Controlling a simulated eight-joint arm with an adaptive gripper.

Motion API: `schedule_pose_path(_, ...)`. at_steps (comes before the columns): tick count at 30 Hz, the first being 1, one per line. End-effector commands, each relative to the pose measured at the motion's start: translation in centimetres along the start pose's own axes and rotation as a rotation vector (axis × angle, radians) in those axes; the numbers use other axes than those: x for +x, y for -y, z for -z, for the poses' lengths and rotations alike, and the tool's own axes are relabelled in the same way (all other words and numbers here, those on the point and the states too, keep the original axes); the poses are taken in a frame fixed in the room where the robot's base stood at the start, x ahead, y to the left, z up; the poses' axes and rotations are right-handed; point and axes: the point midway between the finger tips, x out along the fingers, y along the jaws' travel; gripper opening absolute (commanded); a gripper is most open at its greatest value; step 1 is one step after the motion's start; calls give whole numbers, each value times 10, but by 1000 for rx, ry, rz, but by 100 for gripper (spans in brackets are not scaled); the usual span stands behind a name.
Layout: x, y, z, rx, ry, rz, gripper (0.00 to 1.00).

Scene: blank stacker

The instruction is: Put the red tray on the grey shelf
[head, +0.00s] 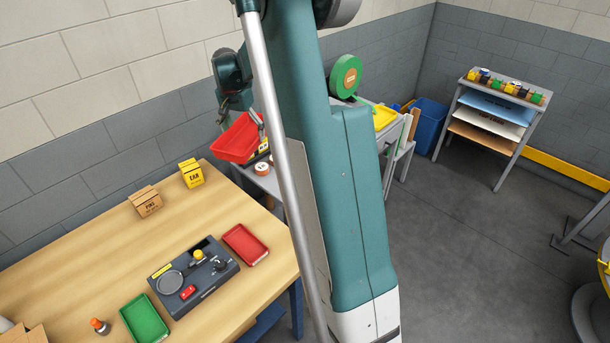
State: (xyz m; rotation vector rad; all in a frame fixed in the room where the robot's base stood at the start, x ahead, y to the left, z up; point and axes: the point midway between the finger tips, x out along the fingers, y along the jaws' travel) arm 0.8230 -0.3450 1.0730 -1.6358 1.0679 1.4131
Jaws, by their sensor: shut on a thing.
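A larger red tray (234,140) is in the air at centre left, tilted, above the near end of a grey shelf-like bench (264,183). My gripper (261,127) is at the tray's right edge, shut on it; the fingers are small and partly hidden by my arm. My arm covers the middle of the bench. A second, smaller red tray (245,244) lies flat on the wooden table.
The wooden table (100,235) holds a green tray (144,319), a dark fixture (193,277), and two boxes. The bench bears tape rolls (261,168), a green reel (346,76) and a yellow tray (384,117). A grey rack (497,142) stands right, beyond clear floor.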

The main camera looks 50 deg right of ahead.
Motion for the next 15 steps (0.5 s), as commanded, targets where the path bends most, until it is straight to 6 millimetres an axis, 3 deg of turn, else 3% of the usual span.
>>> schedule_pose_path(3,4,-30,26,64,0,-10,66)
schedule_pose_path(15,15,-126,98,267,-2,-40,66)
